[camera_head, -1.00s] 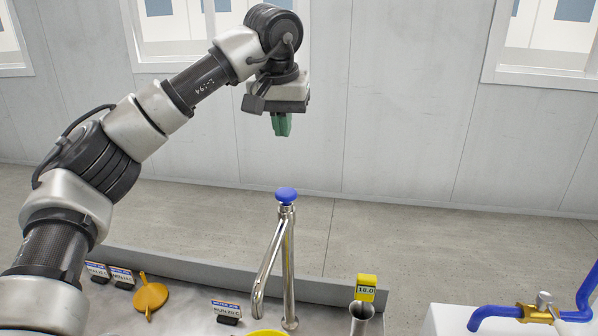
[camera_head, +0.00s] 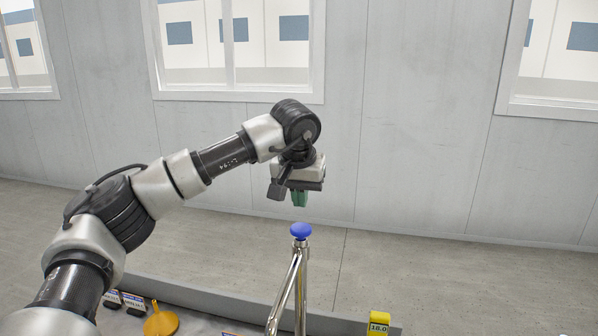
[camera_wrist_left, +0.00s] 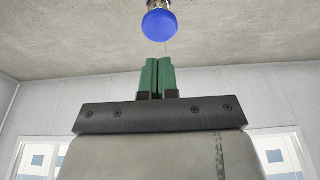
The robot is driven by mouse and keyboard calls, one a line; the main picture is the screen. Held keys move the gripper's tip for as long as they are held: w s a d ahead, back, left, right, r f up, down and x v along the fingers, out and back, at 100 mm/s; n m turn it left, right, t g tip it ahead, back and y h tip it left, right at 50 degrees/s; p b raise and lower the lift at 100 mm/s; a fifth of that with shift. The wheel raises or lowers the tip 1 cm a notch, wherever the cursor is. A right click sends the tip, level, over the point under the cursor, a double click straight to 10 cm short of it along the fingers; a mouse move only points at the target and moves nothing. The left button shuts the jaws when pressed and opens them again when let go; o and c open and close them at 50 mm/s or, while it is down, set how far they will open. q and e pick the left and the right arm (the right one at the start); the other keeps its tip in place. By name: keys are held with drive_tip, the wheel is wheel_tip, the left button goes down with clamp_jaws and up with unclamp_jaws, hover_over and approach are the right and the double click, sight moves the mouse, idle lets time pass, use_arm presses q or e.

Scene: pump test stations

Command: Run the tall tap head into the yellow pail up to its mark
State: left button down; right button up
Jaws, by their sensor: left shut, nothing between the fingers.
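The tall tap (camera_head: 301,285) is a polished metal column with a bent spout, topped by a round blue knob (camera_head: 300,230). The knob also shows at the top of the left wrist view (camera_wrist_left: 159,25). My left gripper (camera_head: 300,204) points down above the knob in the head view, with a gap between them. Its green fingers (camera_wrist_left: 157,75) are shut with nothing between them. The yellow pail is not in view now. My right gripper is not in view.
An orange-yellow round thing (camera_head: 161,319) and small labelled cards (camera_head: 122,299) are at the lower left. A low grey ledge (camera_head: 220,305) runs behind them. The floor beyond is clear.

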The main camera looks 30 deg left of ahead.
sight(302, 227)
use_arm(q)
drive_tip(key=shift+s+p+x, duration=0.2)
drive_tip(key=shift+x, duration=0.65)
drive_tip(key=shift+s+p+x, duration=0.15)
drive_tip(key=shift+p+x, duration=0.1)
drive_tip(key=shift+x, duration=0.55)
drive_tip(key=shift+s+p+x, duration=0.2)
drive_tip(key=shift+x, duration=0.65)
drive_tip(key=shift+d+f, duration=0.1)
drive_tip(key=shift+f, duration=0.05)
